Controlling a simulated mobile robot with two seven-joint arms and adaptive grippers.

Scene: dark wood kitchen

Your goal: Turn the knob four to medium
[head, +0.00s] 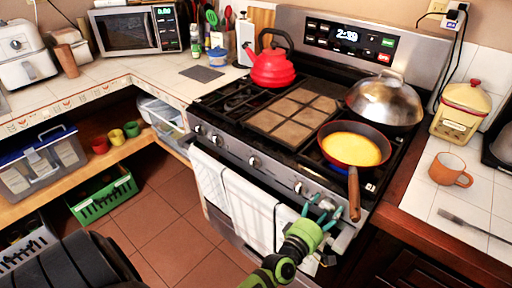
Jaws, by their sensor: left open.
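The stove (275,172) has a row of silver knobs along its front panel. One knob (300,187) is bare, just left of my gripper. Another knob (326,204) at the right end is partly behind my fingers. My left gripper (319,213), green with teal fingers, is open in front of this right-end knob. I cannot tell if the fingers touch it. The marks on the knobs are too small to read. My right gripper is not in view.
A pan (355,148) with yellow food sits on the front right burner, its wooden handle (354,194) hanging over the front edge close to my gripper. A domed pan (384,100) and red kettle (272,69) stand behind. Towels (248,207) hang below the knobs.

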